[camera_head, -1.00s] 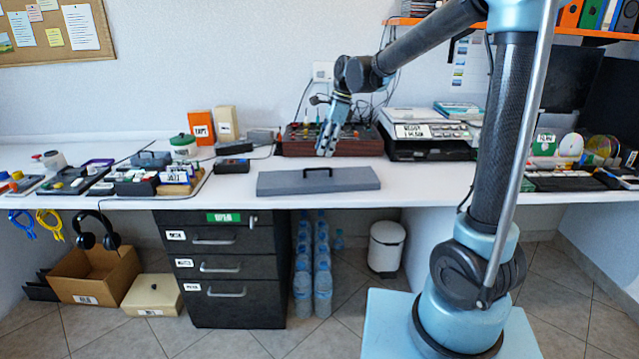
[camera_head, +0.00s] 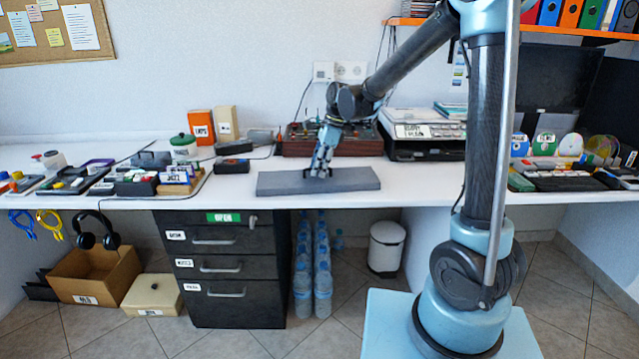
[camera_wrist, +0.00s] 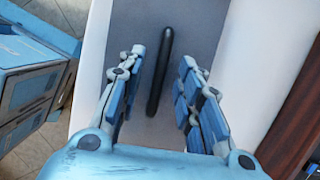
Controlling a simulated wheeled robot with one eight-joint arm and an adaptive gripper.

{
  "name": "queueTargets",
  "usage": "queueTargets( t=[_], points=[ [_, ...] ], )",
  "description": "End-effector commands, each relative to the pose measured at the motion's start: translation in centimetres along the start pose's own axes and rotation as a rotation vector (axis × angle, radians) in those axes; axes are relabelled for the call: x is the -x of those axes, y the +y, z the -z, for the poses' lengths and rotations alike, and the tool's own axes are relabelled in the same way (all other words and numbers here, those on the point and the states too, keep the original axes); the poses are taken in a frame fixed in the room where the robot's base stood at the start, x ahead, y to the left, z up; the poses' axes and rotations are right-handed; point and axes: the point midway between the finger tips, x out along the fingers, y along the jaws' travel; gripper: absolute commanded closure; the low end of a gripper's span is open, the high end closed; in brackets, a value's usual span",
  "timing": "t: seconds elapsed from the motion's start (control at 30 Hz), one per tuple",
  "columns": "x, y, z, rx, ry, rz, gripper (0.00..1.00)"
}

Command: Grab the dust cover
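The dust cover (camera_head: 352,180) is a flat grey slab lying on the white desk near its front edge. Its black bar handle (camera_wrist: 159,72) stands up from the top and shows in the wrist view. My gripper (camera_head: 319,173) is down at the handle, which it mostly hides in the head view. In the wrist view my gripper (camera_wrist: 158,90) is open, with one finger on each side of the handle and a gap on both sides. The cover also shows in the wrist view (camera_wrist: 190,25).
Behind the cover is a brown box with knobs (camera_head: 360,146). A black device (camera_head: 428,148) stands to its right and a small dark box (camera_head: 232,166) lies left of the cover. The white desk (camera_head: 430,185) is clear right of the cover.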

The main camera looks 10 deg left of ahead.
Motion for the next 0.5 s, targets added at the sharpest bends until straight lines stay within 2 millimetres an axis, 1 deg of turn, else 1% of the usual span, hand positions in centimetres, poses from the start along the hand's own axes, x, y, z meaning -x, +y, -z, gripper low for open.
queueTargets(
  t=[0.03,0.07,0.1,0.2,0.5],
  points=[
    [0.01,0.00,0.00,0.000,0.000,0.000,0.67],
    [0.02,0.00,0.00,0.000,0.000,0.000,0.70],
    [0.02,-0.01,0.00,0.000,0.000,0.000,0.79],
    [0.03,-0.01,0.00,0.000,0.000,0.000,1.00],
    [0.06,-0.01,0.00,0.000,0.000,0.000,1.00]
  ],
)
